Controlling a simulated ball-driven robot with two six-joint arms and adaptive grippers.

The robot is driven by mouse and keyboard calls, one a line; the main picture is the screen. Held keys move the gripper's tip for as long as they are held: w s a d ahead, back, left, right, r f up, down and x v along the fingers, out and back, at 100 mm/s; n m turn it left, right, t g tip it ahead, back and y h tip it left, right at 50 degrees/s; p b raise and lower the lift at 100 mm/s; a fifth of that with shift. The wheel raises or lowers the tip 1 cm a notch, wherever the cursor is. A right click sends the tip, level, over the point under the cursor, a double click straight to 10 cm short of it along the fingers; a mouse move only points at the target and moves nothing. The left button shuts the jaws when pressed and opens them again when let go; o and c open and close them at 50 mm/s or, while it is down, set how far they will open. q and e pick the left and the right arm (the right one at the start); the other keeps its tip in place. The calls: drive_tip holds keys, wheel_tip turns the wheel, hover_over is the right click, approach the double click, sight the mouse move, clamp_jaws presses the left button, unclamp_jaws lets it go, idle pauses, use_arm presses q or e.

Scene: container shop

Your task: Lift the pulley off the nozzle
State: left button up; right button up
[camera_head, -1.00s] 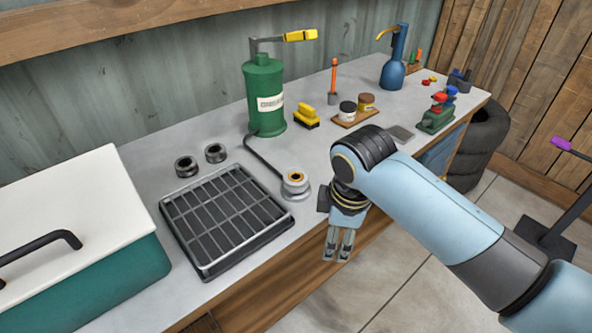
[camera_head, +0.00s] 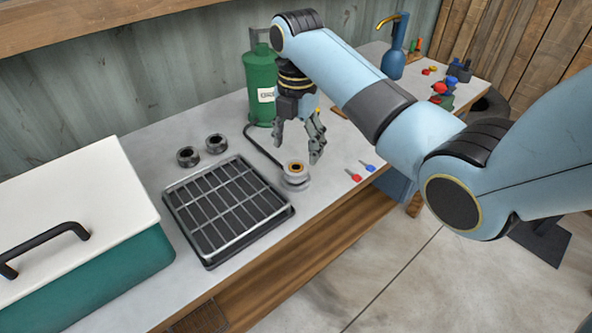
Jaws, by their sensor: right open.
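The pulley (camera_head: 295,182) is a light grey grooved wheel with an orange-brown ring around a dark centre. It sits on the bench at the end of the dark hose, near the front right corner of the drain tray. The nozzle is mostly hidden; only the dark centre shows within the pulley. My right gripper (camera_head: 297,152) points down just above and behind the pulley in the picture, its fingers spread and empty. It appears apart from the pulley. My left gripper is not in view.
A black gridded tray (camera_head: 283,215) lies left of the pulley. Two dark rings (camera_head: 188,157) (camera_head: 216,144) stand behind it. A green canister (camera_head: 259,75) is behind my gripper. Red and blue small pieces (camera_head: 354,176) (camera_head: 368,167) lie to the right. A teal box (camera_head: 110,275) fills the left.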

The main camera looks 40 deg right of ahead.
sight(298, 169)
wheel_tip(298, 169, down, 7)
drive_tip(key=shift+f, duration=0.15)
drive_tip(key=shift+c, duration=0.3)
drive_tip(key=c, duration=1.2)
